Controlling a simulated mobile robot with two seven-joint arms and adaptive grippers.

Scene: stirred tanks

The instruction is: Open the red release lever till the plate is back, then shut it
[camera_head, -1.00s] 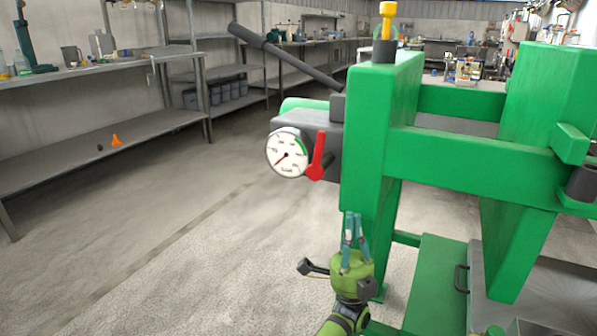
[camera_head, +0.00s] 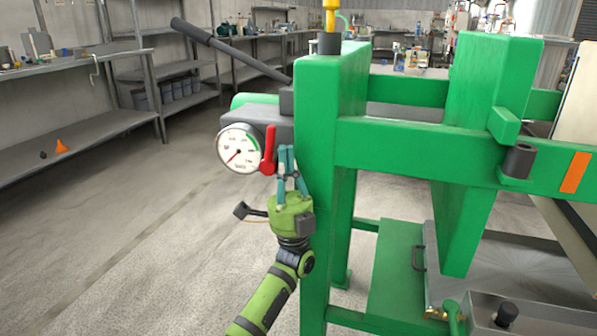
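The red release lever (camera_head: 269,150) stands nearly upright on the side of a grey pump block (camera_head: 262,117), right of a white round gauge (camera_head: 238,149). The block is fixed to the green press frame (camera_head: 330,140). My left gripper (camera_head: 286,150) points up just right of the lever, close to it. I cannot tell whether it touches the lever. Its teal fingers look close together, with a narrow gap, and nothing shows between them. The plate cannot be made out for certain. My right gripper is not in view.
A long dark pump handle (camera_head: 205,35) slants up to the left from the block. Steel shelves (camera_head: 75,140) line the left wall. The floor (camera_head: 150,240) left of the frame is clear. A metal tray (camera_head: 500,260) lies low at the right.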

